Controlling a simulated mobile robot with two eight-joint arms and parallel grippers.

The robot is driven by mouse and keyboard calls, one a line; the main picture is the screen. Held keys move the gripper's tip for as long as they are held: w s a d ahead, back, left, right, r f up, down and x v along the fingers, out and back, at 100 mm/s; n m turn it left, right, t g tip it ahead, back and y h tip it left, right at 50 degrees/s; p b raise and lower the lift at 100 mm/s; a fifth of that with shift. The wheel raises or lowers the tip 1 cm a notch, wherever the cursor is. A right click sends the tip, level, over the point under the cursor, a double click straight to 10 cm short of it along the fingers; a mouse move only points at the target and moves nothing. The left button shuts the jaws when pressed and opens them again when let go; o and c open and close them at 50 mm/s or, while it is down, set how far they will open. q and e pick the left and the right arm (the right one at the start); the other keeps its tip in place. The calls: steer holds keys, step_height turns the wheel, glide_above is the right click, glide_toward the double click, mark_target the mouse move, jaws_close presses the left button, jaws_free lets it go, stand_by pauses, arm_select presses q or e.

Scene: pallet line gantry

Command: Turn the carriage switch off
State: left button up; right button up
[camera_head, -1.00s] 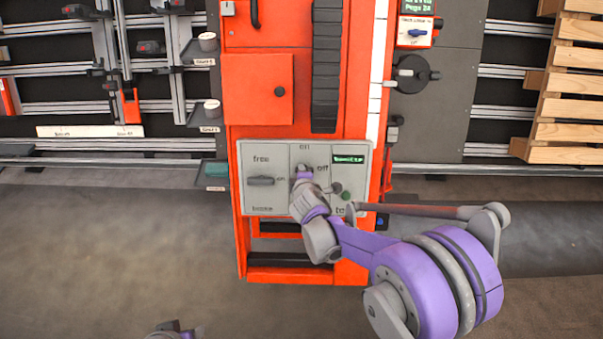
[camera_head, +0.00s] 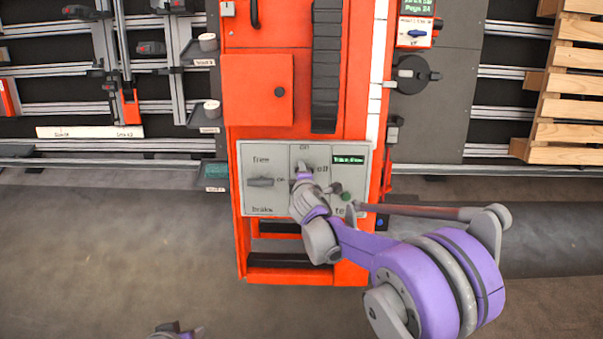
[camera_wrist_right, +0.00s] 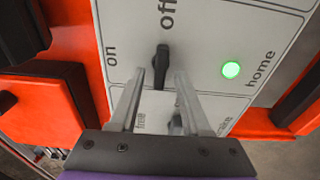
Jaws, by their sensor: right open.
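The carriage switch (camera_wrist_right: 161,62) is a black bar handle on the light grey panel (camera_head: 262,203). In the right wrist view its length lines up with the word "off", and the word "on" is off to its left. My right gripper (camera_wrist_right: 158,78) is open, with its fingertips on either side of the handle's near part; I cannot tell whether they touch it. In the head view the right gripper (camera_head: 303,170) covers most of the switch. My left gripper (camera_head: 176,329) only partly shows at the bottom edge, away from the panel.
A free/brake switch (camera_head: 262,182) is on the panel's left part. A small green display (camera_head: 348,160) is at its upper right. A green light (camera_wrist_right: 231,69) glows beside "home". An orange cabinet (camera_head: 257,90) rises above. A wooden pallet stack (camera_head: 570,85) stands right.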

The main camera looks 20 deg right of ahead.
arm_select(q)
step_height(320, 180, up, 2)
steer(key=shift+r+p, duration=0.1)
steer(key=shift+p, duration=0.8)
arm_select(e)
steer(key=v, duration=1)
steer(key=shift+s+r, duration=0.2)
steer(key=shift+s, duration=0.15)
steer(key=s+d+f+m+g+y, duration=0.1)
steer(key=s+m+g, duration=0.3)
steer(key=s+m, duration=0.7)
steer(key=s+d+f+m+g+y, duration=0.1)
steer(key=s+d+m+g, duration=0.3)
steer(key=s, duration=1.3)
arm_select(q)
step_height(320, 180, up, 14)
steer(key=w+p, duration=0.2)
steer(key=p, duration=1.1)
steer(key=shift+t, duration=0.4)
arm_select(e)
step_height(320, 180, up, 14)
steer(key=w+a+t, duration=0.1)
steer(key=w+a, duration=0.1)
steer(key=shift+w+m, duration=0.25)
steer(key=shift+m, duration=0.05)
arm_select(q)
steer(key=shift+s+r, duration=0.1)
arm_select(e)
steer(key=shift+s, duration=0.2)
